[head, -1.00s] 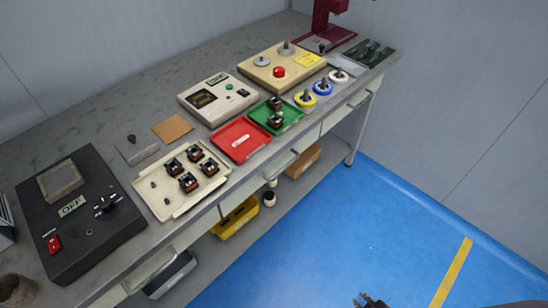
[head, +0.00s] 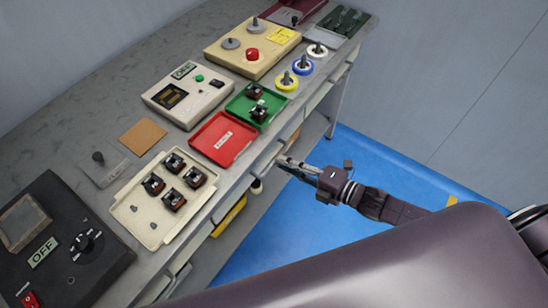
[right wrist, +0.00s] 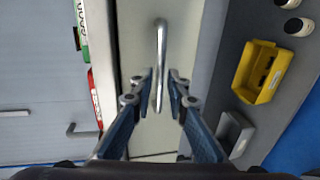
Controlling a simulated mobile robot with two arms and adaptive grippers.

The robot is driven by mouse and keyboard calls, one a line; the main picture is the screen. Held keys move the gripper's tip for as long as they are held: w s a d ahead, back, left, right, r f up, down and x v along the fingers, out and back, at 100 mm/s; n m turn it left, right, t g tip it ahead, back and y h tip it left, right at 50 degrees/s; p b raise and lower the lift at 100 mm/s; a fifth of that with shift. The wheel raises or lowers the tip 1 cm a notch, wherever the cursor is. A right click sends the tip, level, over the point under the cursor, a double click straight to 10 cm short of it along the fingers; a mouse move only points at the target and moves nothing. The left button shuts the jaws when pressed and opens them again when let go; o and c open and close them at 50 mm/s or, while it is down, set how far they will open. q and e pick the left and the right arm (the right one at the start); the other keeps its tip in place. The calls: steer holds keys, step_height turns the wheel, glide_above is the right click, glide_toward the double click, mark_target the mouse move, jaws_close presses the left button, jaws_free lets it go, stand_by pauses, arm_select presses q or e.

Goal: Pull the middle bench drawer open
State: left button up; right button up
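The middle bench drawer (right wrist: 135,45) has a pale front with a metal bar handle (right wrist: 161,45). It fills the middle of the right wrist view. In the head view its front is seen edge-on below the red tray and partly hidden. My right gripper (head: 284,161) is at the bench front in the head view. In the right wrist view its two fingers (right wrist: 160,78) are apart, one on each side of the handle. I cannot tell whether they touch it. The drawer looks closed. My left gripper is not in view.
On the bench stand a red tray (head: 212,151), a green tray (head: 244,114) and a cream tray (head: 147,228) with several small parts. A yellow bin (right wrist: 258,92) is on the shelf below the drawer. The blue floor (head: 262,238) in front is clear.

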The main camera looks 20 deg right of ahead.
mark_target(275, 159)
steer(key=x, duration=0.4)
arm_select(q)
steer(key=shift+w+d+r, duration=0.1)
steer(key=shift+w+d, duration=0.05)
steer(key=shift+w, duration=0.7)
arm_select(e)
steer(key=shift+c, duration=0.2)
jaws_close()
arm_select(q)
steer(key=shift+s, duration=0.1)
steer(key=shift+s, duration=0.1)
